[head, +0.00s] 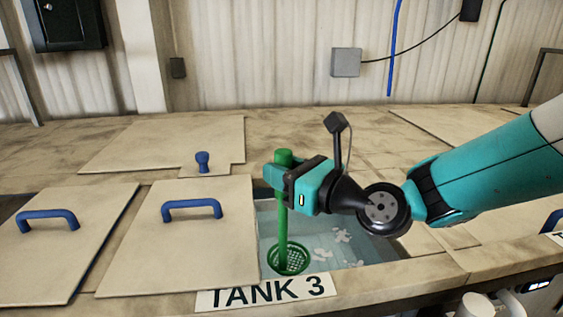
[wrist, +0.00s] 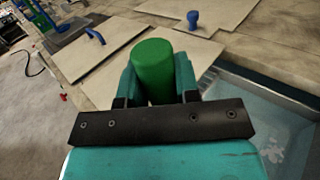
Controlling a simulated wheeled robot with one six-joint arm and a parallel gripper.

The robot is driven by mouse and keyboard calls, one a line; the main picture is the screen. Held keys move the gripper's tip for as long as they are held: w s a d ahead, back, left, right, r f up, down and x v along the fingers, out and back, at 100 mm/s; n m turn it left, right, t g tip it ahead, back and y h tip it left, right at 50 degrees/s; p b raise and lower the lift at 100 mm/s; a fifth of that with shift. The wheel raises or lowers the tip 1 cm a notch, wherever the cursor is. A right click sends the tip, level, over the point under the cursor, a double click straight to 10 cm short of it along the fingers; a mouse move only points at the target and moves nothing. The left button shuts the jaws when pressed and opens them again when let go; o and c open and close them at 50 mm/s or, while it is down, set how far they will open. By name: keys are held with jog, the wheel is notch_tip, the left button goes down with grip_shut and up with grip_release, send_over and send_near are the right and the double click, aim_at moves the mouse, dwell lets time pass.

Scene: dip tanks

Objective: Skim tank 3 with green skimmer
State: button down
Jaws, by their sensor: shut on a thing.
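The green skimmer (head: 282,225) stands roughly upright over the open part of tank 3, with its mesh basket (head: 289,259) at the water near the front left of the opening. My gripper (head: 284,181) is shut on the upper part of its handle. In the wrist view the green handle top (wrist: 153,68) sits between the two fingers (wrist: 155,88). The water (head: 335,246) of tank 3 holds several pale floating clumps (head: 342,236) to the right of the basket. The label "TANK 3" (head: 265,291) is on the front edge.
A lid with a blue handle (head: 180,250) lies just left of the opening, and another lid (head: 62,255) lies farther left. A lid panel with a blue knob (head: 203,161) lies behind. A grey box (head: 346,62) is on the back wall.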

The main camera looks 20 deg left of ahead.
notch_tip(320, 180, down, 7)
jog(key=b, duration=0.4)
jog(key=shift+w, duration=0.1)
